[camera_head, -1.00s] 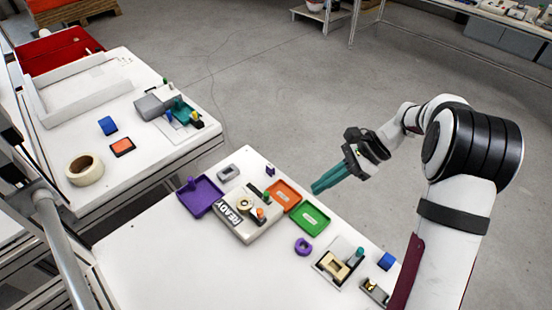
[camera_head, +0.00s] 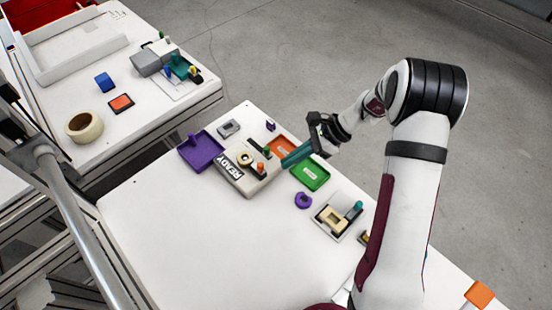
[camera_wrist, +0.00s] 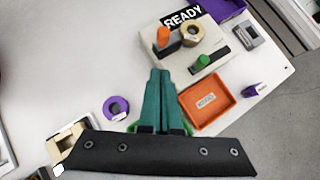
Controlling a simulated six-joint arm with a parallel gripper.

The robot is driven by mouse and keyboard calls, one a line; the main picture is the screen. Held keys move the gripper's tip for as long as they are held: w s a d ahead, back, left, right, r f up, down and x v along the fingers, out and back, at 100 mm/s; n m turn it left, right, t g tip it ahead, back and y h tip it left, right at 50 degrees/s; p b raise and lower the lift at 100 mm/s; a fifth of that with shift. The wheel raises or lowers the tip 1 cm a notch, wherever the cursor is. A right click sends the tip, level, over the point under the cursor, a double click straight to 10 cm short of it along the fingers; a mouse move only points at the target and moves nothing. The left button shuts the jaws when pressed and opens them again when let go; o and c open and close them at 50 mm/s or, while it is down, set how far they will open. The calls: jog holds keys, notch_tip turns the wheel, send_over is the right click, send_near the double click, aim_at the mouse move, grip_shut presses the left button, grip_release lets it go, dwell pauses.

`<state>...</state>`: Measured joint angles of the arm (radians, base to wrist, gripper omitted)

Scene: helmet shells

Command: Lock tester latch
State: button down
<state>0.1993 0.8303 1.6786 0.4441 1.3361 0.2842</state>
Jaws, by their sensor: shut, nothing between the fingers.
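The tester is a pale box (camera_head: 262,181) with a READY label (camera_head: 229,173), and it lies on the white table. On its top are a beige ring-shaped part (camera_head: 245,158), an orange peg (camera_head: 260,168) and a green peg (camera_head: 266,151). In the wrist view the tester (camera_wrist: 222,62) is ahead of the fingers, with the orange peg (camera_wrist: 163,36) and the green peg (camera_wrist: 203,62). Which part is the latch I cannot tell. My gripper (camera_head: 286,163) has its teal fingers together and empty, close to the tester's right side. It also shows in the wrist view (camera_wrist: 158,75).
An orange tray (camera_head: 282,146) and a green tray (camera_head: 311,173) lie right of the tester, partly under my fingers. A purple tray (camera_head: 201,153) is at left. A purple ring (camera_head: 303,200) and a fixture (camera_head: 333,219) are nearer. The table's front left is clear.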

aim_at(254, 164)
jog(key=a, duration=0.3)
jog(key=shift+s+a+r, duration=0.1)
jog(key=shift+s+a, duration=0.2)
jog(key=shift+w+a, duration=1)
jog(key=shift+d, duration=0.1)
jog(key=d+f+v, duration=0.2)
jog(key=v, duration=1)
jog(key=shift+w+d+r, duration=0.25)
